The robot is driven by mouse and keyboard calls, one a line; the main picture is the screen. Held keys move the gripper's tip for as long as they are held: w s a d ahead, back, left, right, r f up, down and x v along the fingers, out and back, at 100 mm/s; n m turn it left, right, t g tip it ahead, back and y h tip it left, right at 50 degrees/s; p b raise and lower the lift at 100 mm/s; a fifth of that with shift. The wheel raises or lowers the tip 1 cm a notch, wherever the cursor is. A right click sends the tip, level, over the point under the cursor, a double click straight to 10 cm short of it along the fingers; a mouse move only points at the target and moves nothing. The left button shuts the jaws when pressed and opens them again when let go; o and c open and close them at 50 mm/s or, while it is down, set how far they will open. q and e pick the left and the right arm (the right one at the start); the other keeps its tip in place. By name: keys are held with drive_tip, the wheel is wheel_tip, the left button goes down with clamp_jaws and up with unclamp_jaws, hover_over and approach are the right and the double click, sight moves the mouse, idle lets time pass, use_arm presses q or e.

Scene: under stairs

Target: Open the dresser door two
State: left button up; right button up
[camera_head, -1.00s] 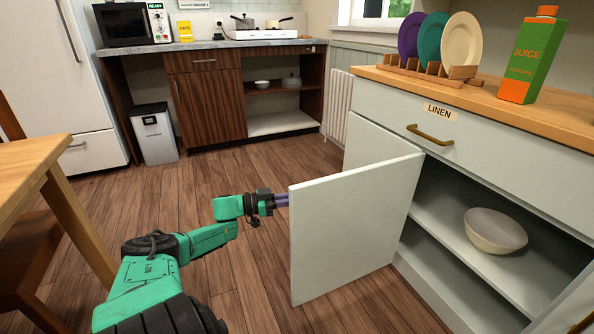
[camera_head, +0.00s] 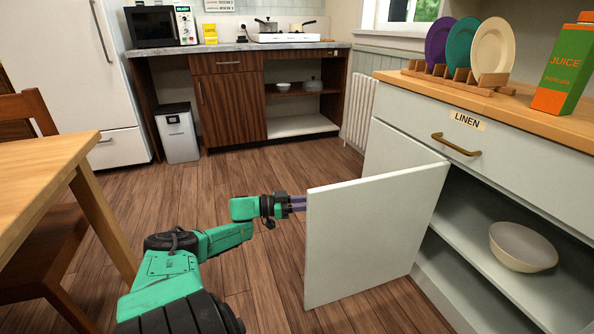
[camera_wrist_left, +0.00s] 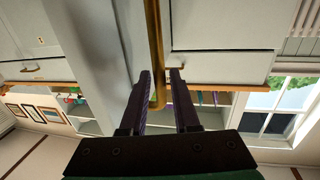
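In the head view, the pale dresser (camera_head: 500,166) stands at right with one lower door (camera_head: 365,235) swung out wide. Its inner face is toward me. My left gripper (camera_head: 298,203) is at the door's free edge, with its fingertips partly hidden behind it. In the left wrist view, a brass handle (camera_wrist_left: 156,50) runs between the two dark fingers (camera_wrist_left: 160,85) of that gripper. A narrow gap shows beside the handle; I cannot tell whether both fingers press on it. My right gripper is not in view.
The open dresser shelf holds a bowl (camera_head: 523,247). A plate rack (camera_head: 458,77) and juice carton (camera_head: 565,65) stand on top. A wooden table (camera_head: 40,180) and chair (camera_head: 55,250) are at left. The floor (camera_head: 190,185) between is clear, with a bin (camera_head: 178,135) farther back.

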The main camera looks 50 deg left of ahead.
use_arm(q)
drive_tip(key=p+v, duration=0.1)
drive_tip(key=v, duration=1.3)
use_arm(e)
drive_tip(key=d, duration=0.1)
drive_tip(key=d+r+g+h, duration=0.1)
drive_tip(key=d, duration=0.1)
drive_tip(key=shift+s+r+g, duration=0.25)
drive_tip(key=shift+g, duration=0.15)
